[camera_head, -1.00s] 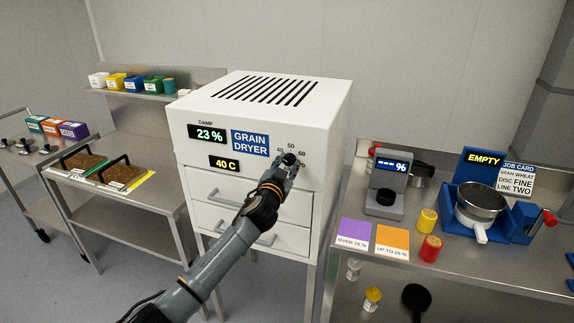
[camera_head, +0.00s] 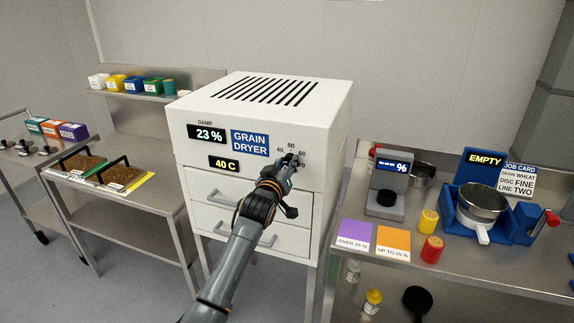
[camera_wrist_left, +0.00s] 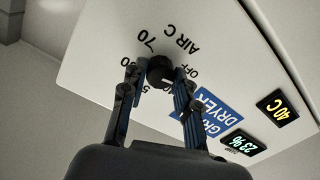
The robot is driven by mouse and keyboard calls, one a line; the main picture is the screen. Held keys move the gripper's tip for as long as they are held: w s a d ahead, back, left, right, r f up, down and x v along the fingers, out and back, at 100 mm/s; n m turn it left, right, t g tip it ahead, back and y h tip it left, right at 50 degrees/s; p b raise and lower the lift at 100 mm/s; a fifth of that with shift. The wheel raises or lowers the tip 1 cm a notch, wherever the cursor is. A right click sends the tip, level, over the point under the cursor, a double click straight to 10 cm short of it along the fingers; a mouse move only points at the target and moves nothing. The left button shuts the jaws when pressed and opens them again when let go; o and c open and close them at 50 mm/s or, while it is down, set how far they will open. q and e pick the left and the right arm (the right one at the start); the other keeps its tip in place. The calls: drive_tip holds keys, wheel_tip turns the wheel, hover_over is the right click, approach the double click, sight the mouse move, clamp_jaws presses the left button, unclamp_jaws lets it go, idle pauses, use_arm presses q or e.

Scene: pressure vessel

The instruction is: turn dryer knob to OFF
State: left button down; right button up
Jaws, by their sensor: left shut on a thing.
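The grain dryer (camera_head: 245,105) is a white cabinet with a blue label, a display reading 23 % and another reading 40 C. Its dark dryer knob (camera_wrist_left: 160,70) sits on the front panel, ringed by temperature numbers and the word OFF. My left gripper (camera_head: 287,164) reaches the knob from the front and hides most of it in the head view. In the left wrist view the fingers of my left gripper (camera_wrist_left: 157,82) are closed on both sides of the knob. The knob's exact pointer direction is hard to tell. My right gripper is out of view.
Two drawers with handles (camera_head: 225,199) are below the knob. Right, a steel table (camera_head: 462,262) holds a scale, coloured cards, jars and a blue device with a metal pan. Left, a steel bench (camera_head: 140,197) holds two grain trays.

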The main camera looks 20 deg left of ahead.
use_arm(q)
drive_tip(key=shift+n, duration=1.6)
drive_tip(key=c, duration=1)
unclamp_jaws()
drive_tip(key=shift+s, duration=0.1)
drive_tip(key=s, duration=1.2)
drive_tip(key=shift+r, duration=0.25)
drive_tip(key=shift+w+a+f, duration=0.1)
drive_tip(key=shift+f, duration=0.05)
